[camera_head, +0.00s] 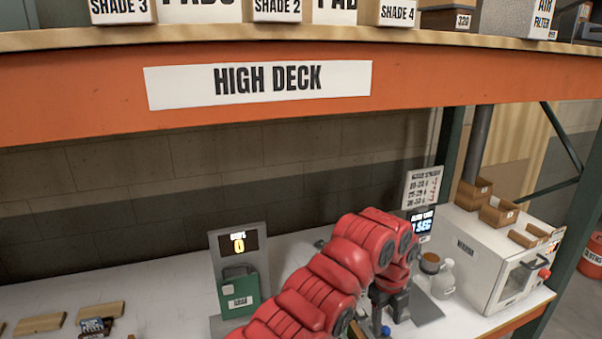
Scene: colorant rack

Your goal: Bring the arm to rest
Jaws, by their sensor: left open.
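My red left arm reaches up from the bottom middle and bends down at the right. My dark left gripper (391,312) points down over the white bench top, beside a grey plate. It is open; its fingertips are small and partly hidden, and I see nothing held in it. A small blue-topped item (386,331) shows just below it; I cannot tell whether they touch. My right gripper is out of view.
An orange beam labelled HIGH DECK (260,84) crosses above, with boxes on its shelf. A whitish jug (443,280) and a white machine (490,255) with small bins stand right of the gripper.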

